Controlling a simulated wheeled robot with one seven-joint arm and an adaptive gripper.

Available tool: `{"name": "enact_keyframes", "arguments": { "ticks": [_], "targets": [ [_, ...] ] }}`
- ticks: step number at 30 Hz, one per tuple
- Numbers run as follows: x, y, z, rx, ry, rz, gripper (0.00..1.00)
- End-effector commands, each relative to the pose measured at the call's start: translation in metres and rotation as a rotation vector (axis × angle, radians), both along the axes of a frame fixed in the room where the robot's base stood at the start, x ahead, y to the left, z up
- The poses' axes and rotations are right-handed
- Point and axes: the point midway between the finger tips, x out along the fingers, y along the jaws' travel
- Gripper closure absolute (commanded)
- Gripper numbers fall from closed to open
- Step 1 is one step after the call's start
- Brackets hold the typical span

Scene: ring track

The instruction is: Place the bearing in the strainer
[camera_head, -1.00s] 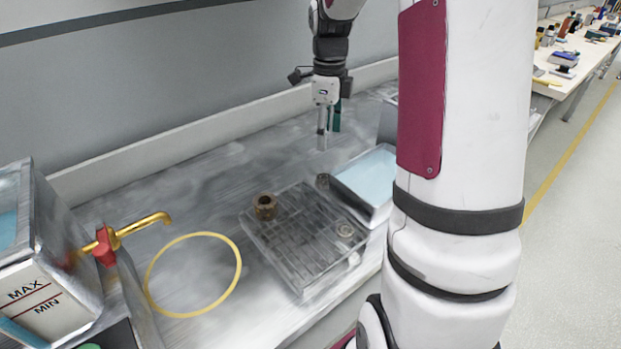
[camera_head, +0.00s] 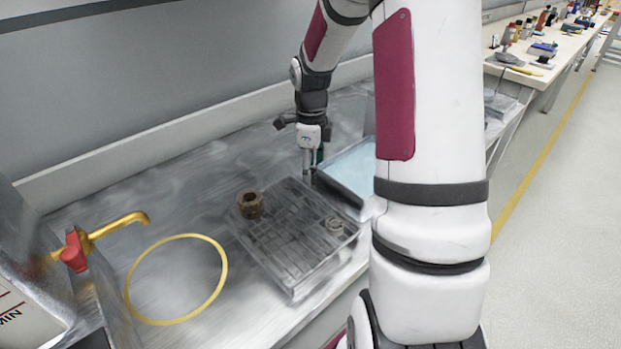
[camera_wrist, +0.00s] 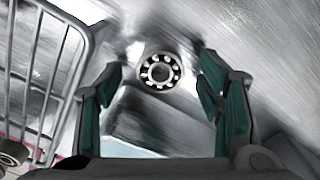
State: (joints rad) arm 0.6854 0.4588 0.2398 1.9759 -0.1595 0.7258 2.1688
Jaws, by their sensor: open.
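A bearing (camera_wrist: 160,71), a dark ring with pale balls, lies on the metal bench in the wrist view, beyond my fingertips and centred between them. My gripper (camera_wrist: 158,78) is open and empty, its green fingers on either side of the bearing in the picture. In the head view my gripper (camera_head: 308,168) points down beside the strainer's far right corner, and the bearing is hidden there. The strainer (camera_head: 290,278) is a wire basket on the bench; its bars (camera_wrist: 55,80) show at the left in the wrist view.
A rusty ring (camera_head: 250,204) and a small metal part (camera_head: 335,224) sit in the strainer. A blue-filled tray (camera_head: 352,165) stands close right of my gripper. A yellow ring (camera_head: 224,268) and a gold tap (camera_head: 125,219) are left; the bench behind is clear.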

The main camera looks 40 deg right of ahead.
Motion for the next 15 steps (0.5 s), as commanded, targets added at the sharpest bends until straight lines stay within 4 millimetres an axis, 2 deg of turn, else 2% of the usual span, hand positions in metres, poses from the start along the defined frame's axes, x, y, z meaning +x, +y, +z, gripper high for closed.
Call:
{"name": "enact_keyframes", "arguments": {
  "ticks": [7,8,12,15],
  "targets": [
    [0.0004,0.0,-0.0035,0.0,-0.002,0.0,0.39],
    [0.0004,0.0,-0.0035,0.0,-0.001,0.0,0.44],
    [0.0004,0.0,-0.0034,0.0,-0.001,0.0,0.75],
    [0.0003,0.0,-0.0034,0.0,-0.001,0.0,0.94]
  ]
}}
